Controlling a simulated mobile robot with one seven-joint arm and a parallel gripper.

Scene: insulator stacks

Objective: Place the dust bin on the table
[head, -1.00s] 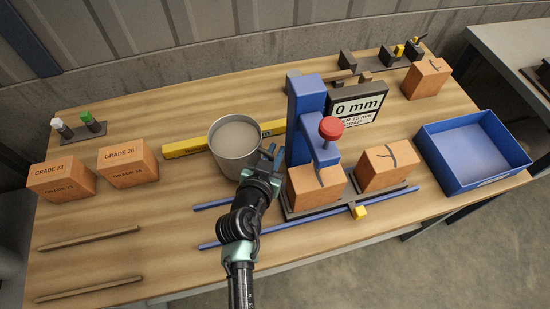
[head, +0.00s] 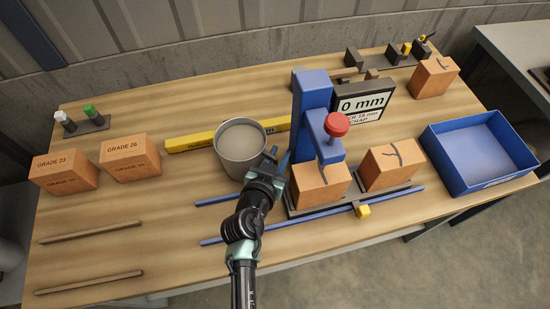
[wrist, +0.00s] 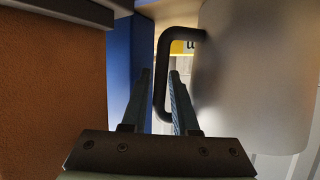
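The grey, round, open-topped dust bin (head: 240,152) stands upright on the wooden table (head: 150,210), left of the blue press. Its smooth grey wall (wrist: 262,70) fills the right of the wrist view, with a dark loop handle (wrist: 168,38) on its left side. My gripper (head: 277,157) is at the bin's right side, between bin and press. In the wrist view the fingers (wrist: 160,88) are apart, and the handle's upright bar shows in the gap between their tips. I cannot tell how deep the bar sits between them.
The blue press (head: 312,110) with orange blocks (head: 318,185) stands close to the right of my gripper. A yellow bar (head: 190,143) lies behind the bin. A blue tray (head: 480,165) is at the right. Free table lies left of the bin, between wooden strips and labelled blocks (head: 130,160).

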